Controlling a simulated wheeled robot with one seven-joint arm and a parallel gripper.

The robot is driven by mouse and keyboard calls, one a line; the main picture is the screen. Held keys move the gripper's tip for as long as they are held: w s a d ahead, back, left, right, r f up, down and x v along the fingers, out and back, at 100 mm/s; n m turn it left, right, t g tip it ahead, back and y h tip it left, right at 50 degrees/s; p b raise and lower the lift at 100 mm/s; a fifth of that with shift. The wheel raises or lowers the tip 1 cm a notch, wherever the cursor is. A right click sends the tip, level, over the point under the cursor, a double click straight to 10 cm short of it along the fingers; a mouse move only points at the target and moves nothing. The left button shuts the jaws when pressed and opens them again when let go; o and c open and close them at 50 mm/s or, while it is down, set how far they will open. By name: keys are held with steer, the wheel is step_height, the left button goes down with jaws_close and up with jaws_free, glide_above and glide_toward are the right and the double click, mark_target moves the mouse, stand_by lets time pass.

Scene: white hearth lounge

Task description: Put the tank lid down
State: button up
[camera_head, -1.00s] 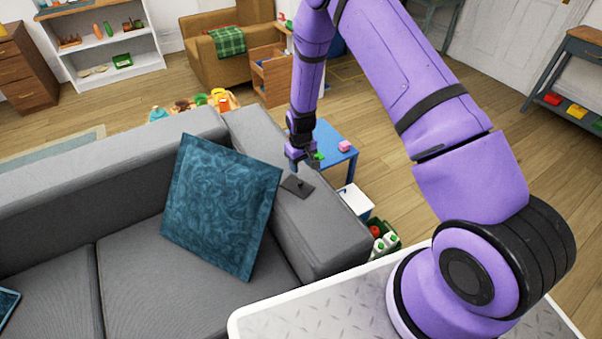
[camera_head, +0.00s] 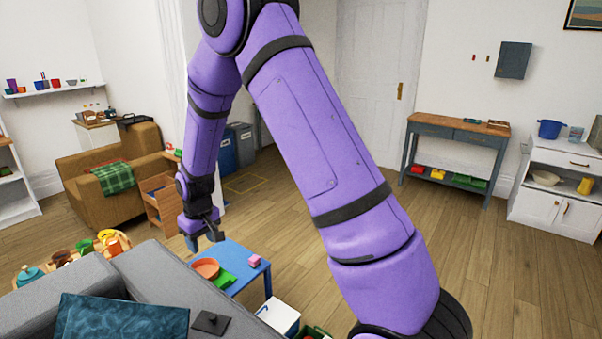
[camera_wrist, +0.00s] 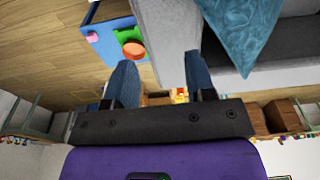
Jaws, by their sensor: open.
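The tank lid, a dark square plate with a small knob (camera_head: 211,322), lies flat on the grey sofa's arm (camera_head: 165,272) in the head view. My gripper (camera_head: 203,241) is open and empty. In that view it appears above and beyond the lid, near the left edge of the blue table. In the wrist view my gripper (camera_wrist: 159,72) shows two separate blue-grey fingers with nothing between them. I cannot make out the lid in the wrist view.
A low blue table (camera_head: 238,256) holds an orange bowl (camera_head: 206,268) and a pink block (camera_head: 254,261). A white box (camera_head: 278,316) stands nearby.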

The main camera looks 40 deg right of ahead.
steer(key=s+d+r+m+t, duration=0.1)
steer(key=s+r, duration=0.6)
steer(key=r, duration=0.5)
steer(key=s+d+r+t, duration=0.1)
steer(key=s+d+r, duration=0.1)
steer(key=s+r, duration=0.7)
steer(key=s+d+r+t, duration=0.1)
steer(key=s+r, duration=0.3)
steer(key=s, duration=0.4)
steer(key=s+r+m+t, duration=0.1)
steer(key=s+r, duration=0.4)
steer(key=s, duration=0.4)
steer(key=shift+s+d, duration=0.25)
steer(key=shift+d, duration=0.1)
steer(key=shift+o, duration=0.5)
steer(key=shift+s, duration=0.35)
